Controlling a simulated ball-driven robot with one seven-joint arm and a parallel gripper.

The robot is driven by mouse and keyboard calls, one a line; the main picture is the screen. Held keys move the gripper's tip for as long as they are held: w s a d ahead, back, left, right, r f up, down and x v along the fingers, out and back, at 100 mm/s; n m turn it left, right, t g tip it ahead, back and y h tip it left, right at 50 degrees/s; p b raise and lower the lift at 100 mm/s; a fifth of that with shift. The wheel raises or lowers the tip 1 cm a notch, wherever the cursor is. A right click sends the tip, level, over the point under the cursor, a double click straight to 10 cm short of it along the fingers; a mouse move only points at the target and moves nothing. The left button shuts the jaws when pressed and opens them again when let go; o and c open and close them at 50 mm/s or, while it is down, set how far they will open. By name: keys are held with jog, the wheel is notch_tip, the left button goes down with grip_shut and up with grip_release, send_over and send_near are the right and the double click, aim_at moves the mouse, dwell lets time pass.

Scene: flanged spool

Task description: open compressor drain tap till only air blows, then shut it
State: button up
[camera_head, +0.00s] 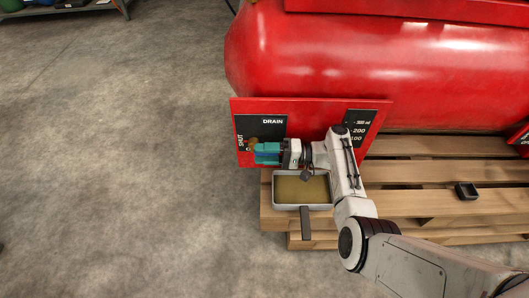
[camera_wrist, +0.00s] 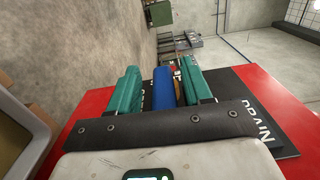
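The red compressor tank (camera_head: 360,65) has a red plate below it with a black DRAIN panel (camera_head: 272,124), partly marked SHUT. My gripper (camera_head: 266,153) is in front of this panel, its teal fingers pointing left. In the wrist view, a blue bar (camera_wrist: 164,90), apparently the tap handle, lies between the fingers of my gripper (camera_wrist: 160,88). Narrow gaps show beside the bar, so the fingers look open around it. The tap body and outlet are hidden by my gripper. A grey tray (camera_head: 288,207) holding yellowish-brown liquid (camera_head: 300,188) stands below. I cannot see any stream or air.
A black scale panel (camera_head: 361,125) marked 100 to 300 ml is partly hidden by my arm. The tray's dark handle (camera_head: 305,222) points forward. A wooden pallet (camera_head: 430,203) carries a small black box (camera_head: 467,191). Concrete floor (camera_head: 120,180) at left is clear.

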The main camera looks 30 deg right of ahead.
jog(key=shift+d, duration=0.1)
jog(key=shift+s+d, duration=0.2)
jog(key=shift+d, duration=0.25)
jog(key=b+v, duration=0.1)
jog(key=v, duration=0.8)
jog(key=shift+s+d, duration=0.25)
jog(key=shift+d, duration=0.05)
